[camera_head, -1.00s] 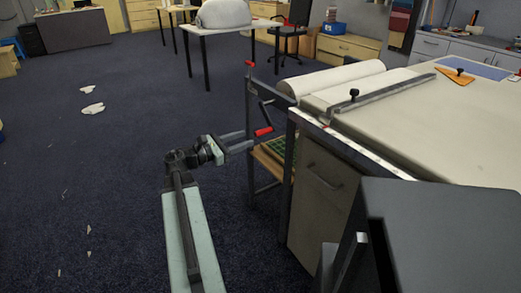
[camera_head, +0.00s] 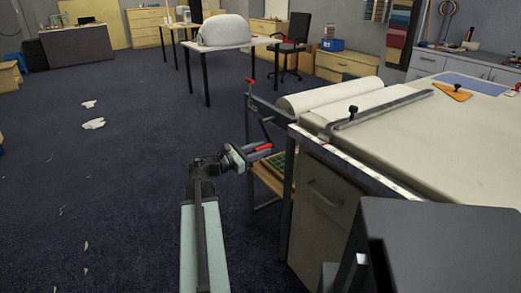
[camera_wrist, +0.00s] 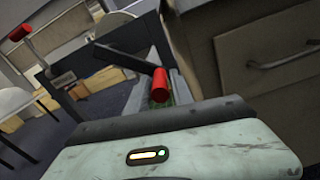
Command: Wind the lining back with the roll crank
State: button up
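The roll crank has a dark arm (camera_head: 266,128) and a red handle (camera_head: 264,148), on the frame at the table's near left end. The wrist view shows the red handle (camera_wrist: 160,85) end-on, straight ahead, with the dark crank arm (camera_wrist: 122,57) running up left from it. My gripper (camera_head: 262,150) is at the handle, its fingers apart on either side of it; I cannot tell whether they touch it. The white lining roll (camera_head: 328,95) lies across the table end. A pale sheet (camera_head: 440,140) covers the tabletop.
A metal bar (camera_head: 385,107) with a black knob crosses the table. A second red-tipped lever (camera_head: 249,80) stands on the frame's far side, also in the wrist view (camera_wrist: 19,33). A grey cabinet (camera_head: 322,200) is under the table. Carpet on the left is mostly clear.

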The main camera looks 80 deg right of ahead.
grip_shut()
dwell(1.1)
jog(key=shift+d, duration=0.15)
